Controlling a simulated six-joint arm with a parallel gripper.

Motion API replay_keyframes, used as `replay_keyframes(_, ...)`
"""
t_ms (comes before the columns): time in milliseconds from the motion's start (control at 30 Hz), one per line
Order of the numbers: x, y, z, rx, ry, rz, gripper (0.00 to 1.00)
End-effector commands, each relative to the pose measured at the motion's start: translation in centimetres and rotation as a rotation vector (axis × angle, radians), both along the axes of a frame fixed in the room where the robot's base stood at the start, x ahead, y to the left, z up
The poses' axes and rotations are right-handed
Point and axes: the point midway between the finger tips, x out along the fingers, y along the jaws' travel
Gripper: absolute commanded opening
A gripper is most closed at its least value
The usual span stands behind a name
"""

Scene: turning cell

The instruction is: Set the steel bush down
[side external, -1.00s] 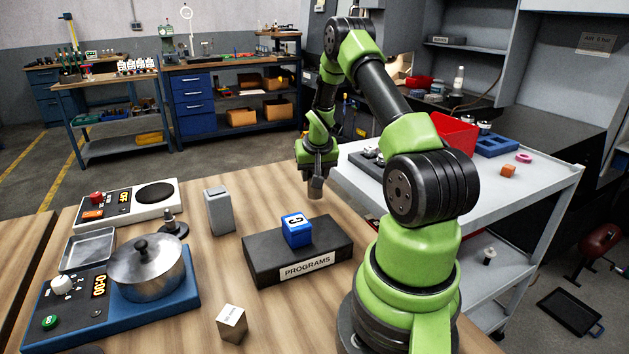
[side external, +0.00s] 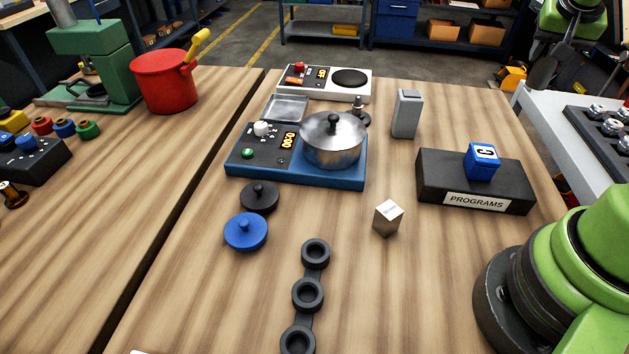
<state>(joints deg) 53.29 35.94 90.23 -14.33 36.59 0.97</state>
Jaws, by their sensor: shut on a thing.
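The steel bush does not show in the side view now. My gripper's fingertips are not in the picture either, so neither the bush nor the surface under it can be seen. Only parts of my arm show, at the right edge and top right corner.
A black PROGRAMS block (side external: 437,177) carries a blue cube (side external: 482,161). Nearby are a grey box (side external: 406,114), a small pale cube (side external: 388,217), a pot (side external: 333,143) on a blue hotplate (side external: 335,182), two lids and a black ring holder (side external: 307,294). Bare wood lies front right of centre.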

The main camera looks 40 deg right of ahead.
Motion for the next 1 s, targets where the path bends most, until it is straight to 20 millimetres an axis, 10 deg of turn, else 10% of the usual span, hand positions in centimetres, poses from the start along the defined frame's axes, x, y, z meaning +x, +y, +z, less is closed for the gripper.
replay_keyframes(467, 7.1, 7.7, 0.0, 0.001, -0.002, 0.477, 0.0)
replay_keyframes(733, 13.1, 19.7, -0.3, 0.003, -0.005, 1.113, 0.0)
replay_keyframes(1000, 14.9, 34.4, -0.2, 0.002, -0.004, 1.841, 0.0)
